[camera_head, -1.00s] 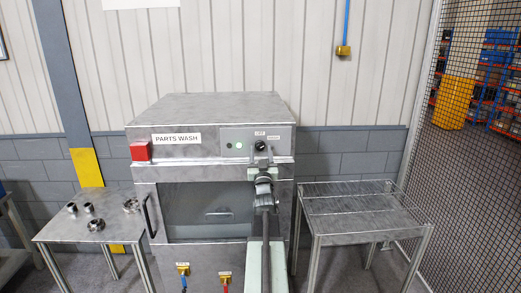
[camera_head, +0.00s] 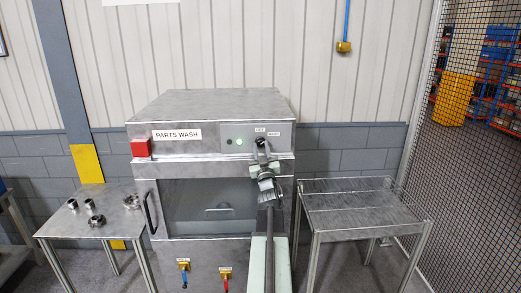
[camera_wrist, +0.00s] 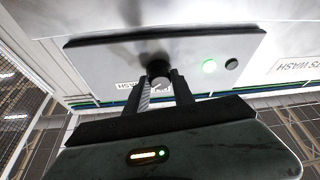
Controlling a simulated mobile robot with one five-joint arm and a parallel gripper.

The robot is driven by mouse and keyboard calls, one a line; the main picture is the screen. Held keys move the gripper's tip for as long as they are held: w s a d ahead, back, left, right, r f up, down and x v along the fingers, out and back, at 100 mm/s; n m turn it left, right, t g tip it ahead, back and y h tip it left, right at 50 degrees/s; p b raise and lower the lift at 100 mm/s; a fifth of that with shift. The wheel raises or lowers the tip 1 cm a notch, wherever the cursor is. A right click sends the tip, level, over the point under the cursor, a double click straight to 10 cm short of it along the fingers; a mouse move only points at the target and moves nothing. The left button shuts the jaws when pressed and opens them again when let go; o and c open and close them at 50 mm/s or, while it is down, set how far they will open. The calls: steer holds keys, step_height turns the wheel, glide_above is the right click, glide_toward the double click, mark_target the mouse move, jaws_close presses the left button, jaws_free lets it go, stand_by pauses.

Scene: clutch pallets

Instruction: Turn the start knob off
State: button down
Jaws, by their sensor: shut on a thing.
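The start knob (camera_wrist: 158,70) is a black round knob on the light control panel of the parts washer. In the wrist view it sits between the two fingertips of my gripper (camera_wrist: 160,84), which is shut on it. In the head view my gripper (camera_head: 261,150) reaches up to the panel and covers most of the knob. A green lamp (camera_head: 239,142) glows on the panel to the left of the knob. It also shows lit in the wrist view (camera_wrist: 209,66). The small labels above the knob are too blurred to read.
The washer (camera_head: 205,107) has a glass door with a handle (camera_head: 149,213) at left. A red box (camera_head: 141,148) sits on its upper left. Blue and red valves (camera_head: 225,279) are below. A table (camera_head: 80,222) with metal parts stands left; an empty table (camera_head: 365,213) stands right.

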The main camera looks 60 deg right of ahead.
steer(key=n+y, duration=0.1)
steer(key=n, duration=0.1)
steer(key=n+t+y+p, duration=0.1)
steer(key=n, duration=0.2)
steer(key=n+t+y+p, duration=0.1)
steer(key=n, duration=0.1)
steer(key=shift+s+d+r+n, duration=0.2)
steer(key=shift+d+r+n, duration=0.1)
steer(key=shift+n, duration=0.1)
steer(key=n+y+p, duration=0.2)
steer(key=n, duration=0.2)
steer(key=shift+s+r, duration=0.1)
steer(key=shift+n+y+p, duration=0.3)
steer(key=shift+n+p, duration=0.1)
steer(key=shift+n, duration=0.3)
steer(key=c, duration=1.1)
jaws_free()
steer(key=shift+s+d, duration=0.1)
steer(key=shift+f, duration=0.2)
